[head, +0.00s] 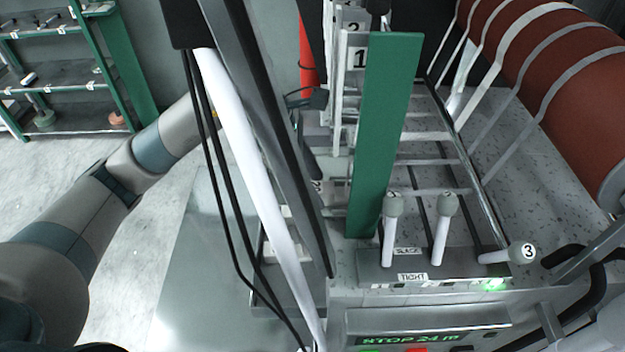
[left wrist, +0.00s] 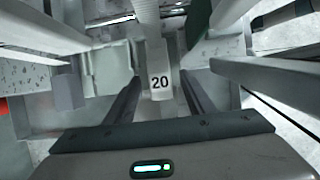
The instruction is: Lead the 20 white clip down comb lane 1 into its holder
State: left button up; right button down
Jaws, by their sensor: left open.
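The white clip (left wrist: 161,84) with a black 20 on it stands between the two dark fingers of my left gripper (left wrist: 161,100) in the left wrist view. The fingers are open, one on each side of the clip, and I cannot tell whether either touches it. A pale ribbed strip (left wrist: 148,12) runs up from the clip. In the head view my left gripper (head: 308,130) is partly hidden behind dark and white uprights, beside the comb plate marked 1 (head: 360,60). The clip's holder is not clear to me. My right gripper is not in view.
A tall green panel (head: 385,130) stands right of the gripper. Levers (head: 390,230) on a panel and a display reading STOP 24 m (head: 410,338) are in front. A red-brown roller (head: 550,75) with pale bands is at right. A green shelf rack (head: 60,75) stands at far left.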

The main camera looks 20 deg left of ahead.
pick_arm(q)
jog(key=shift+a+r, duration=0.2)
jog(key=shift+r, duration=0.3)
jog(key=b+v, duration=0.5)
jog(key=v, duration=1.1)
jog(key=shift+s+a+r, duration=0.1)
jog(key=shift+a, duration=0.1)
